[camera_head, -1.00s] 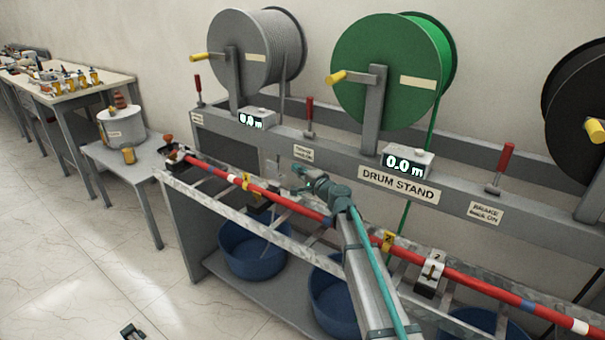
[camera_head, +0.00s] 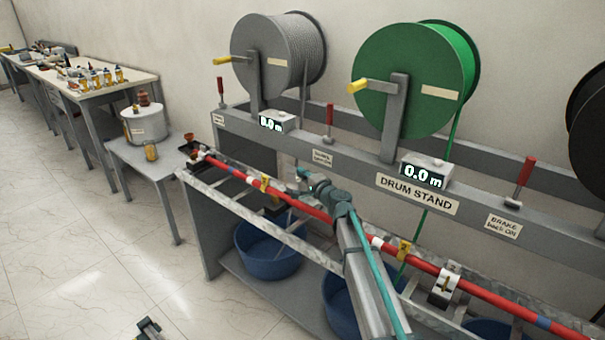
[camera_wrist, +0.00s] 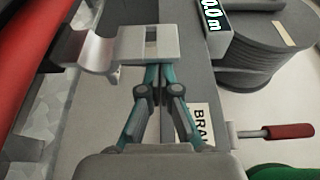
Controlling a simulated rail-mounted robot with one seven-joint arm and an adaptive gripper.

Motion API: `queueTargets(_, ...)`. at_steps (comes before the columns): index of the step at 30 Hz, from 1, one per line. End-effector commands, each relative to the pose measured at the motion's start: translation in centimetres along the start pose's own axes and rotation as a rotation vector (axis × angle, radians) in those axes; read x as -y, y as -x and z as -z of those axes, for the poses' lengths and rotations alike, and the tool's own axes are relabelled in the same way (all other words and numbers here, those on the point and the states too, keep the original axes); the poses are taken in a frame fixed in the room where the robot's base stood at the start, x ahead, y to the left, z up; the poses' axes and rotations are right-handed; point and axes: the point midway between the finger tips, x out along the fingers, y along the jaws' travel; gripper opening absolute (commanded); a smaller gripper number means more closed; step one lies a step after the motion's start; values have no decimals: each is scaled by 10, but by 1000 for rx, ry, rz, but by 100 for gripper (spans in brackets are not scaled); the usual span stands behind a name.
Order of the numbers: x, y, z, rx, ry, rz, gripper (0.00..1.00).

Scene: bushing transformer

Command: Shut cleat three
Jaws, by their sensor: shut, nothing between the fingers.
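A red cable (camera_head: 310,211) runs along a metal ladder tray, and it fills the left of the wrist view (camera_wrist: 28,45). A grey metal cleat strap (camera_wrist: 125,45) with a square slot and a curved saddle stands beside the cable in the wrist view, with the saddle not around it. Its number does not show. My gripper (camera_wrist: 157,72) is shut and empty, its fingertips at the strap's lower edge; I cannot tell if they touch. In the head view my gripper (camera_head: 303,176) is over the tray's back side, near a dark cleat base (camera_head: 277,206). Another cleat (camera_head: 443,288) sits farther right.
The drum stand (camera_head: 418,193) stands behind the tray, with grey (camera_head: 275,50) and green (camera_head: 410,80) drums. A red brake handle (camera_wrist: 290,131) and a meter box (camera_wrist: 203,40) are close by in the wrist view. Blue tubs (camera_head: 268,250) stand below.

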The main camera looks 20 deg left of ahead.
Motion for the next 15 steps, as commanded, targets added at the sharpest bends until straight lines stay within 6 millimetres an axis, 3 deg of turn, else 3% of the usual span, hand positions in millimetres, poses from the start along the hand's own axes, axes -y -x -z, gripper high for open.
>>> queueTargets(15,-7,3,-8,1,77,28,0)
